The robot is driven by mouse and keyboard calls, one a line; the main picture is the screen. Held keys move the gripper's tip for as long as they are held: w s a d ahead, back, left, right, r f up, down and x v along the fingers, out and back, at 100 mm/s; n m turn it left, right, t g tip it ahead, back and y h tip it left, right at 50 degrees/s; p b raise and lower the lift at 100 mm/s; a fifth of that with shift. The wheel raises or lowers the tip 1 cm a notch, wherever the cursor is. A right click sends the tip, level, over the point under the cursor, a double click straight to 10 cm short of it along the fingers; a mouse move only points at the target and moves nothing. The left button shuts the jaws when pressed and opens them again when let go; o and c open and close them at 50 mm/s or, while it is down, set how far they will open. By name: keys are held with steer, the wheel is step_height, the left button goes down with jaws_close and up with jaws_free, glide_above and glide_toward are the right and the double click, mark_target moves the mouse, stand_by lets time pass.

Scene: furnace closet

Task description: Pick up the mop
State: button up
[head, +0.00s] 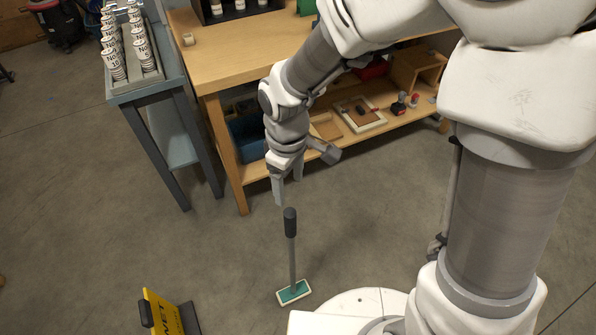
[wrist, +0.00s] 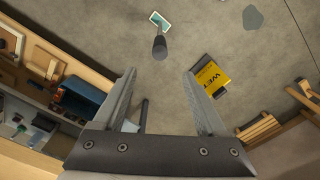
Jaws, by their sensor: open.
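The mop (head: 291,245) stands upright on the concrete floor. It has a dark grip at the top, a grey shaft and a flat teal and white head at the floor. My gripper (head: 287,192) is above the mop, near its grip in the head view, with fingers pointing down. In the wrist view the mop (wrist: 159,46) shows beyond the fingertips, near the top middle. My gripper (wrist: 160,75) is open, with nothing between its fingers. The mop and the fingers appear apart.
A wooden workbench (head: 230,70) with a lower shelf stands behind my arm. A grey-blue stand (head: 170,90) with several white cylinders is at the left. A yellow wet-floor sign (head: 165,315) is at the front left. Bare floor surrounds the mop.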

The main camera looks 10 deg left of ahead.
mark_target(290, 222)
step_height(290, 222, down, 18)
steer(key=b, duration=0.4)
steer(key=shift+r+b, duration=0.2)
steer(key=shift+b, duration=0.2)
jaws_close()
steer(key=shift+w+r, duration=0.1)
stand_by(1.0)
